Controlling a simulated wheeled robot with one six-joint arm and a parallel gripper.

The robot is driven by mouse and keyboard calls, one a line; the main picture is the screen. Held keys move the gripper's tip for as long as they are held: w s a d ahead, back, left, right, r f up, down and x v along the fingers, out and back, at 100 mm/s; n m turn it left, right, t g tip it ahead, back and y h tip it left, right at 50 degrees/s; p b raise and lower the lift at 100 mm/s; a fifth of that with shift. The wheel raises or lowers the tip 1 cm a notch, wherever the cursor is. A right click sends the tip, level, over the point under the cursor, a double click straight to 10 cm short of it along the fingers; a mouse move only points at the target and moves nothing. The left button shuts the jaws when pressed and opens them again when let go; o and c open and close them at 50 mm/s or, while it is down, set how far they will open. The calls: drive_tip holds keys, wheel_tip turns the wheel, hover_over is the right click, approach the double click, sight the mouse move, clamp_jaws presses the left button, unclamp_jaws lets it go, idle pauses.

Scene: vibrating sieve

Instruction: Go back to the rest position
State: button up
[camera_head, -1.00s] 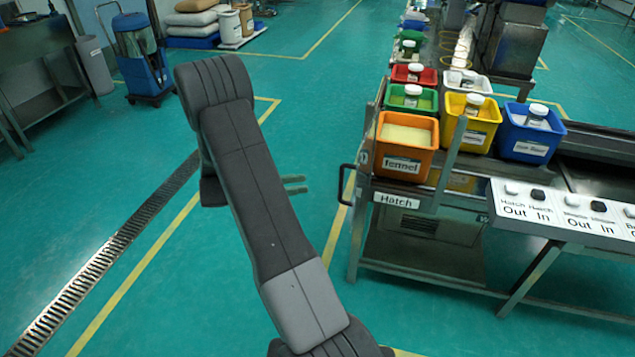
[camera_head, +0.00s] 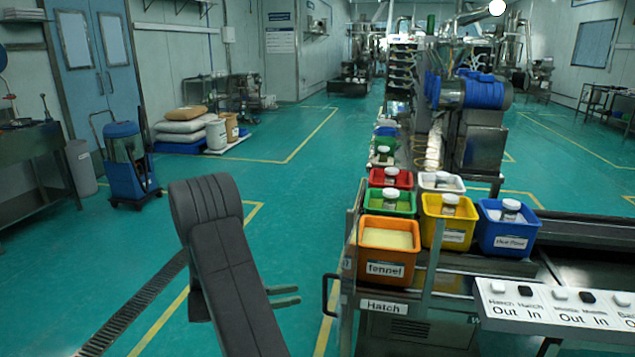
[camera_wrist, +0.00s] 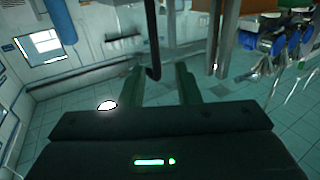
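My gripper (camera_head: 286,295) shows past the right side of my dark arm in the head view, over open floor and left of the hatch table (camera_head: 383,307). Its two fingers point right, toward the table, and stand apart with nothing visible between them. In the wrist view my gripper (camera_wrist: 160,85) also has its two green-grey fingers apart and empty, and a dark vertical bar shows between and beyond them. My arm stands folded in the lower middle of the head view, and its lower part is out of frame.
An orange bin (camera_head: 388,246) labelled fennel and several coloured bins stand on the table. A button panel (camera_head: 558,309) is at the lower right. A blue cleaning cart (camera_head: 127,163) stands at the left. A floor drain (camera_head: 135,309) runs left of my arm. The floor between is clear.

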drive_tip(key=x, duration=0.8)
drive_tip(key=shift+d, duration=0.35)
